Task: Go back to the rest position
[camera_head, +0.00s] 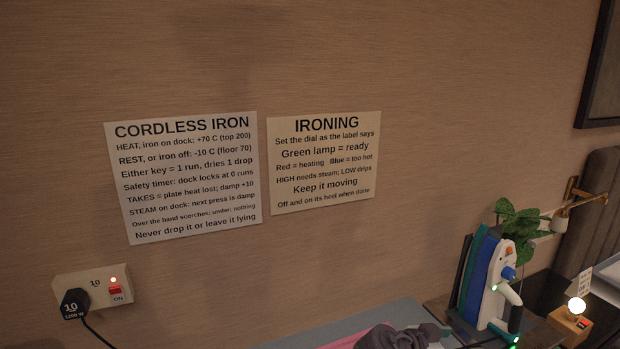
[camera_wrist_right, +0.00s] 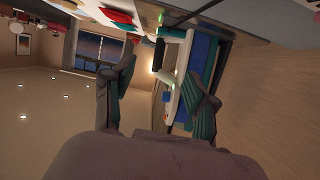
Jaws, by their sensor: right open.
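My right gripper (camera_wrist_right: 160,72) is open in the wrist view, its two grey and teal fingers well apart with nothing held between them. In the head view part of a grey gripper (camera_head: 390,337) shows at the bottom edge, left of the iron, mostly cut off by the frame. The white and blue cordless iron (camera_head: 500,285) stands upright on its dock at the right, apart from this gripper. A green light glows on it. My left gripper is not in view.
A potted plant (camera_head: 522,222) is behind the iron. A small block with a lit bulb (camera_head: 576,306) stands to its right. A socket panel (camera_head: 95,288) with a plug and cable is on the wall at left. Two instruction sheets (camera_head: 185,175) (camera_head: 323,160) hang on the wall.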

